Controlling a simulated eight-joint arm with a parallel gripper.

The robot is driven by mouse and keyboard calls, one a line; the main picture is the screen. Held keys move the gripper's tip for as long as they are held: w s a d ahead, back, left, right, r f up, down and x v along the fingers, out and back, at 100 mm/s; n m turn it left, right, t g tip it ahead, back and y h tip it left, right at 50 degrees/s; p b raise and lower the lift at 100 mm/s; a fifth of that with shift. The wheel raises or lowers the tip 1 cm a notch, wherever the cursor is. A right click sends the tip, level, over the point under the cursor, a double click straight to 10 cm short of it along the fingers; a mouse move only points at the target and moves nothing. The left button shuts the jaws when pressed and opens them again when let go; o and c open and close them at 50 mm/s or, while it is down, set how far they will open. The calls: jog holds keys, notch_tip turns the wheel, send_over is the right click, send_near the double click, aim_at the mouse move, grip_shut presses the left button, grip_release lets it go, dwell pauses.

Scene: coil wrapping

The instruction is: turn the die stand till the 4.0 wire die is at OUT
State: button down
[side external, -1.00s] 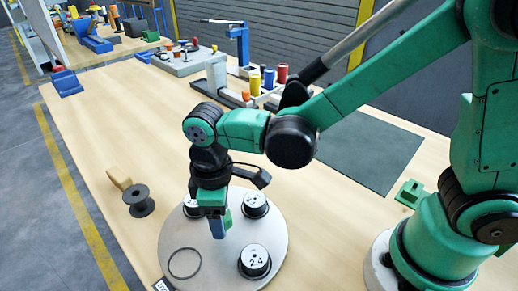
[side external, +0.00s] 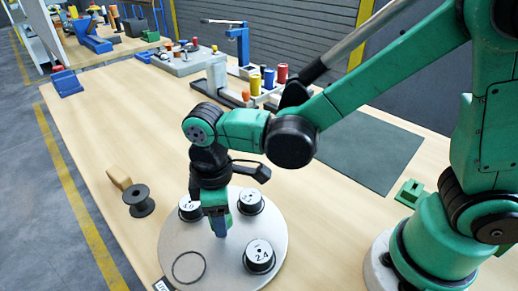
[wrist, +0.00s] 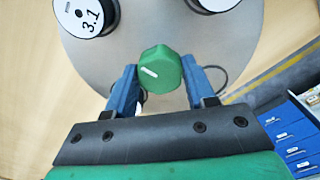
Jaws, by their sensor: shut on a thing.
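The round grey die stand (side external: 222,270) lies on the table with black, white-topped dies on it. The 4.0 wire die (side external: 188,207) is at its back left, partly behind my gripper. The 2.4 die (side external: 261,255) is at front right. Another die (side external: 250,200) at the back shows as 3.1 in the wrist view (wrist: 87,14). An empty ring mark (side external: 188,267) is at front left. My gripper (side external: 220,228) is shut on the green knob (wrist: 160,70) at the stand's middle. A small label (side external: 163,285), too small to read, lies by the front left edge.
A black spool (side external: 138,200) and a tan block (side external: 119,178) stand left of the stand. A dark green mat (side external: 370,150) lies behind to the right. Colored cylinders (side external: 268,78) stand in a rack at the back. The table's left middle is clear.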

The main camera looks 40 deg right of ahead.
jog(key=shift+n, duration=8.2)
jog(key=shift+c, duration=1.4)
grip_release()
